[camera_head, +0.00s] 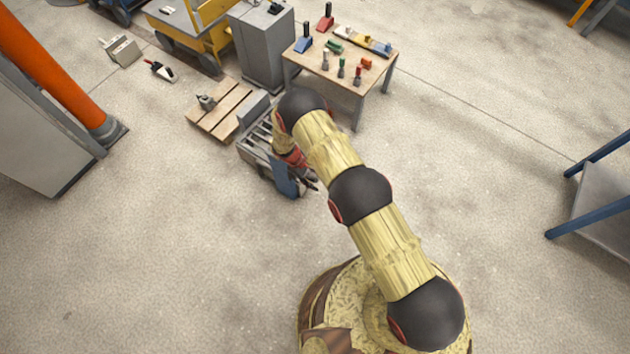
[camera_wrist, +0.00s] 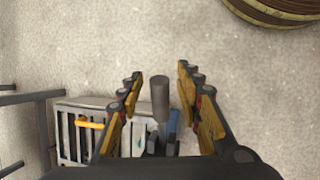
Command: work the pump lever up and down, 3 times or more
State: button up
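A dark grey upright cylinder, which looks like the grip of the pump lever (camera_wrist: 160,97), is in the middle of the wrist view. My gripper (camera_wrist: 160,76) is open, with one finger on each side of the cylinder and a visible gap at both sides. Whether the cylinder lies at fingertip depth I cannot tell. Below it is a blue part (camera_wrist: 173,127) beside a grey slatted unit (camera_wrist: 70,145). In the head view my gripper (camera_head: 302,170) hangs over the blue part (camera_head: 286,182) at the unit's near end; the lever is hidden or too small there.
An orange handle (camera_wrist: 89,123) lies over the slatted unit. A wooden pallet (camera_head: 218,118) and a table with small tools (camera_head: 340,75) stand behind. A grey cabinet with an orange pipe (camera_head: 60,80) is at left. The floor in front is clear.

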jog(key=shift+f, duration=0.1)
jog(key=shift+c, duration=0.9)
grip_shut()
jog(key=shift+d, duration=0.1)
